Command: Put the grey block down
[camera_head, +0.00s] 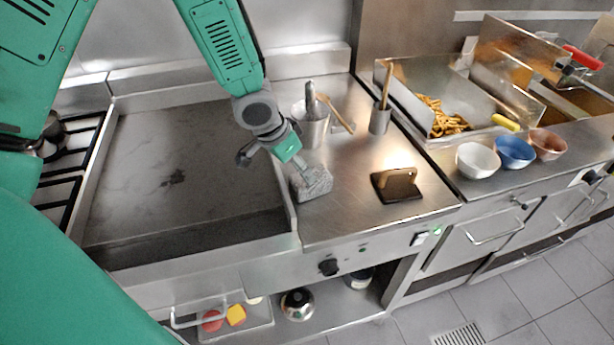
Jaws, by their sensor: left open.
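The grey block (314,184) rests on the steel counter (345,222), just right of the griddle's edge. Its top looks uneven and speckled. My left gripper (272,164) is above and to the left of the block, with its fingers apart and nothing between them. One finger reaches close to the block's upper left side; I cannot tell whether it touches. My right gripper does not show.
A flat griddle (190,170) lies left of the block. Behind it stand a steel pot (313,128) and a utensil holder (379,120). A dark press with a handle (398,185) sits to the right. Bowls (478,160) and a fries tray (440,118) are farther right.

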